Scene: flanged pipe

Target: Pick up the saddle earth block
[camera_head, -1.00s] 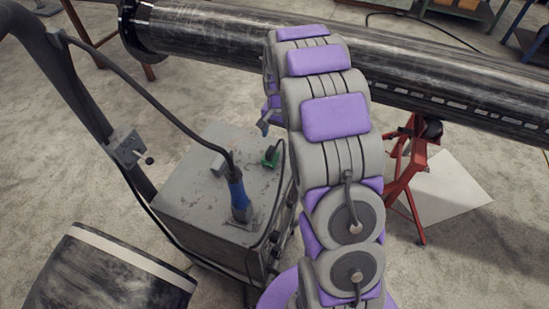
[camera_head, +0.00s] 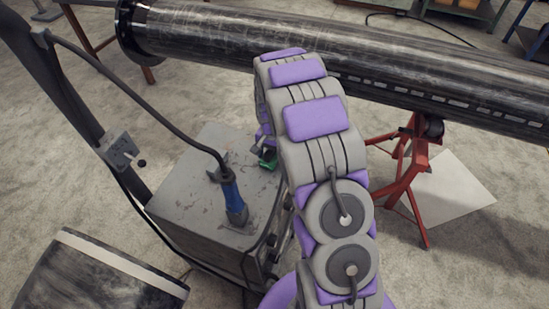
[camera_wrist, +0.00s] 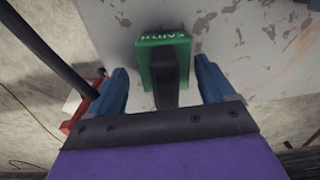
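The saddle earth block is a small green block (camera_wrist: 157,50) with white lettering and a dark upright part, on the grey box top. It also shows in the head view (camera_head: 267,159), partly hidden by my arm. My gripper (camera_wrist: 161,68) has its blue fingers apart, one on each side of the block in the wrist view. A small gap shows between each finger and the block, so the gripper looks open and not holding it. In the head view my gripper (camera_head: 258,146) is mostly hidden behind my arm, close to the block.
The grey box (camera_head: 180,205) also carries a blue-handled tool (camera_head: 234,198) with a black cable. A dark post (camera_head: 95,120) stands to the left. The long black pipe (camera_head: 400,75) runs behind, by a red stand (camera_head: 405,180).

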